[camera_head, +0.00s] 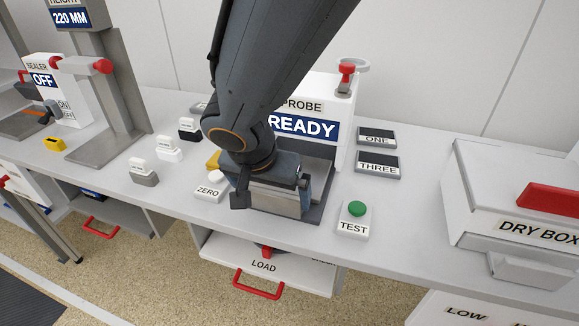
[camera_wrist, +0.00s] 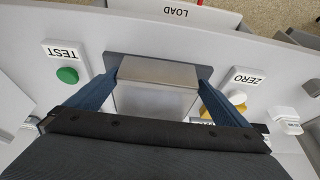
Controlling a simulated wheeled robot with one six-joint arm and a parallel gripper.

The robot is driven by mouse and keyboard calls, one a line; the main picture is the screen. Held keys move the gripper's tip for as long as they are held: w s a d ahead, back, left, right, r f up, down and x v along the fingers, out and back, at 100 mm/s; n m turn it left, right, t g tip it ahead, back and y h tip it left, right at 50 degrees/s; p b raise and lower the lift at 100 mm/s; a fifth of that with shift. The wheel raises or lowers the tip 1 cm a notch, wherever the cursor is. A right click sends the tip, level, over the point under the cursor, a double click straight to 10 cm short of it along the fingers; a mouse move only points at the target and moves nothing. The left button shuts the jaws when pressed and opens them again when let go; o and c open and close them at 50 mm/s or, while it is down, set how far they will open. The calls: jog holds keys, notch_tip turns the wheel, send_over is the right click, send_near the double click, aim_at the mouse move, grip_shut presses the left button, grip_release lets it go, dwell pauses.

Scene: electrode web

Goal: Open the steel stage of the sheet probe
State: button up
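The sheet probe is a white unit with a blue READY sign (camera_head: 305,125). Its steel stage is a bright block (camera_head: 275,202) at the front of a grey base (camera_head: 318,200). The wrist view shows the stage (camera_wrist: 158,73) centred between the two blue fingers. My gripper (camera_head: 272,190) points down at the stage, one finger on each side. The fingers are wide apart and very close to the stage's side edges. I cannot tell whether they press on it. My arm hides part of the probe.
A green TEST button (camera_head: 357,209) is right of the stage and a white ZERO button (camera_head: 215,177) left. A dry box (camera_head: 500,190) stands at the right. A LOAD drawer (camera_head: 264,267) is below. Dark ONE (camera_head: 377,136) and THREE (camera_head: 378,165) trays lie behind.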

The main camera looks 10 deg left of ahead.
jog(key=v, duration=0.7)
jog(key=shift+s+r, duration=0.2)
jog(key=shift+r, duration=0.15)
